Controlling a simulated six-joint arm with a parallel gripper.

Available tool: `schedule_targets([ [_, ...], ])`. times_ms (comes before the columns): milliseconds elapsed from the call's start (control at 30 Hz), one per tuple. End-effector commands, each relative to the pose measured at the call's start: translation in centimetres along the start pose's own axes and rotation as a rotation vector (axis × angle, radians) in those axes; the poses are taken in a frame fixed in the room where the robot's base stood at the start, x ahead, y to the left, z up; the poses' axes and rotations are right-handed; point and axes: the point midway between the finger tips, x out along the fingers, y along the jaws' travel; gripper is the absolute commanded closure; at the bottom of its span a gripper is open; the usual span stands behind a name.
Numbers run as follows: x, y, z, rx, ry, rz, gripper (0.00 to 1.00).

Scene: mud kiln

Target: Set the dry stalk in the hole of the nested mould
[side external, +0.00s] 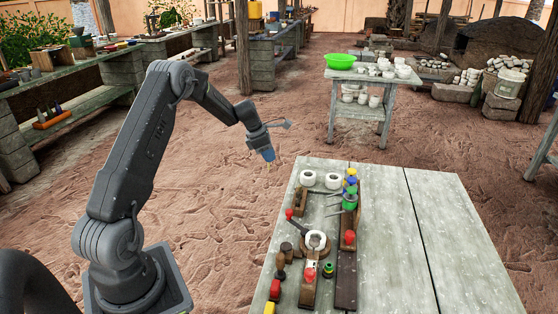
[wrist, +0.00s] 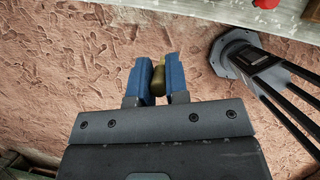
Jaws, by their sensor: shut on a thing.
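My gripper (side external: 268,157) is in the air left of the table, over the earth floor, pointing down. In the wrist view its two blue fingers (wrist: 158,68) are shut on a short olive-brown rod, the dry stalk (wrist: 158,80). In the side view only a thin tip shows below the fingers. A white ring-shaped piece (side external: 316,243) with a hole in its middle sits on the table among tools; it looks like the nested mould, but its inside is too small to make out. The gripper is apart from it, up and to the left.
The wooden table (side external: 420,230) is bare on its right side. Two white cups (side external: 320,179) stand at its back left. Wooden blocks, red-knobbed tools and coloured pieces (side external: 350,190) crowd its left part, around the ring. A pottery stand (side external: 372,78) is further back.

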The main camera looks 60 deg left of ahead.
Motion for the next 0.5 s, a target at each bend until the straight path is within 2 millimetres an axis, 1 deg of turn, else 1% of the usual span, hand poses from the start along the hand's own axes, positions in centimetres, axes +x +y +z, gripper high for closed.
schedule_targets([
  [300,-0.28,0.05,-0.18,0.000,0.000,0.000,1.00],
  [333,-0.28,0.05,-0.18,0.000,0.000,0.000,0.86],
  [467,-0.27,0.05,-0.17,0.000,0.000,0.000,0.99],
  [500,-0.26,0.05,-0.17,0.000,0.000,0.000,1.00],
])
